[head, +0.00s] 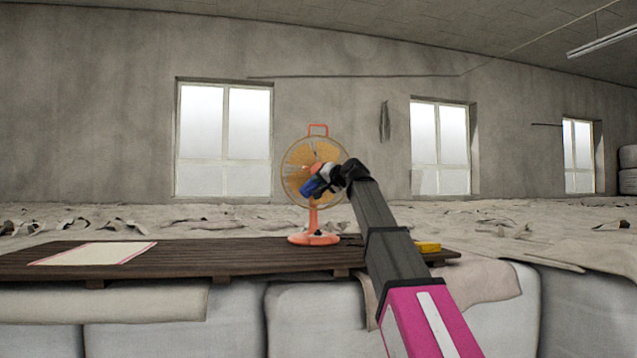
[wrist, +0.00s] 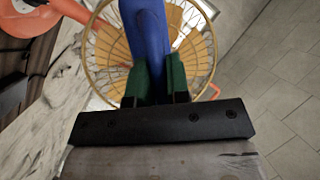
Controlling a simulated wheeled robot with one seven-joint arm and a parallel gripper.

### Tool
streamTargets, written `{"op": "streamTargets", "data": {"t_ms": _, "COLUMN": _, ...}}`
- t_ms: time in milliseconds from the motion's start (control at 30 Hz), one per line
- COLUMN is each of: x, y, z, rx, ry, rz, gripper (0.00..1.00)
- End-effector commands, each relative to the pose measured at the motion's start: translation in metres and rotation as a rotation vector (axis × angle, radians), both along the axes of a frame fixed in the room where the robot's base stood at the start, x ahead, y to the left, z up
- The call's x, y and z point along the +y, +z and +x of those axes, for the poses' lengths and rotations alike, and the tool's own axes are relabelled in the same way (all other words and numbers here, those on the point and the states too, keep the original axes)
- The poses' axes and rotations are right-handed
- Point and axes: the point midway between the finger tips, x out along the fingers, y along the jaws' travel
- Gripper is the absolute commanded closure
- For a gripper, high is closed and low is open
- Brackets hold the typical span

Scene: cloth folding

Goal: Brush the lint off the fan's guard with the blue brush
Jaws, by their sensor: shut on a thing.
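The orange fan (head: 314,238) stands upright on the dark wooden table, with a round wire guard (head: 290,172) facing me. In the wrist view the guard (wrist: 104,50) fills the upper middle, behind the brush. My gripper (head: 326,181) is in front of the guard. Its green fingers (wrist: 157,82) are shut on the blue brush (wrist: 148,35), which points toward the guard. The brush (head: 313,188) also shows as a small blue shape in the head view. Its far end is out of the wrist view, so I cannot tell whether it touches the guard. I cannot make out any lint.
The slatted table (head: 195,262) holds a pale sheet with a pinkish edge (head: 95,253) at the left. A yellow object (head: 428,247) lies at the right end, beside my arm. The tabletop between sheet and fan is clear. Large pale bales (head: 150,320) stand in front.

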Motion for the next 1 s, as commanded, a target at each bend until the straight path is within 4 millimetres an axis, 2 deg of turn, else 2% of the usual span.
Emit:
{"op": "streamTargets", "data": {"t_ms": 367, "x": -0.001, "y": 0.0, "z": -0.003, "rx": -0.001, "ry": -0.001, "rz": 0.0, "gripper": 1.0}}
{"op": "streamTargets", "data": {"t_ms": 767, "x": -0.009, "y": -0.001, "z": -0.03, "rx": -0.002, "ry": -0.001, "rz": 0.0, "gripper": 1.0}}
{"op": "streamTargets", "data": {"t_ms": 1000, "x": -0.009, "y": -0.001, "z": -0.031, "rx": -0.001, "ry": -0.001, "rz": 0.0, "gripper": 1.0}}
